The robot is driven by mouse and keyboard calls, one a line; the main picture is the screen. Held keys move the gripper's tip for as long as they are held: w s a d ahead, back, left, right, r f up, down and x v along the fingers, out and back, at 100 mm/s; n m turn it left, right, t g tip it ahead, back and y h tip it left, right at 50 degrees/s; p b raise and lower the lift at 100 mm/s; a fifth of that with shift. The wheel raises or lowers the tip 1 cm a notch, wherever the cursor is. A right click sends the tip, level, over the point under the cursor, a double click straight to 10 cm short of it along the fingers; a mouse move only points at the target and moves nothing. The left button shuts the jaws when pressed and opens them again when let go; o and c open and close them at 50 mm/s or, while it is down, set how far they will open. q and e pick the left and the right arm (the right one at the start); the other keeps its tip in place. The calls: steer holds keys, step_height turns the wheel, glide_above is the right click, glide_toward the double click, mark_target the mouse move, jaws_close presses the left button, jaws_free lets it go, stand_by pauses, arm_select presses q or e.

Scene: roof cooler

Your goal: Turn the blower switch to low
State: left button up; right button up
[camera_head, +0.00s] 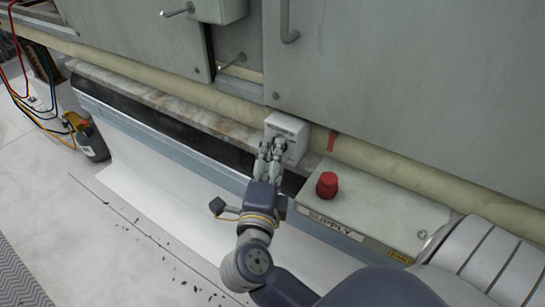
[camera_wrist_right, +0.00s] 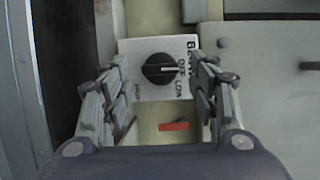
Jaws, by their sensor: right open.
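The blower switch is a white box (camera_head: 288,130) on the pale pipe under the grey cabinet. Its face shows in the right wrist view, with a round black knob (camera_wrist_right: 158,69). The knob's white pointer line points to the right of that picture, at the OFF label; the LOW label sits just below OFF, and another label is at lower left. My right gripper (camera_head: 270,146) is in front of the box. In the right wrist view its open fingers (camera_wrist_right: 160,85) stand on either side of the knob, apart from it. My left gripper is not in view.
A grey box with a red button (camera_head: 327,185) stands right of my right gripper. A red tag (camera_wrist_right: 173,126) is beside the switch on the pipe. Cabinet doors (camera_head: 400,80) rise above.

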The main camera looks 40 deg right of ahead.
steer(key=shift+w+d, duration=0.4)
steer(key=c, duration=1.1)
steer(key=shift+o, duration=0.2)
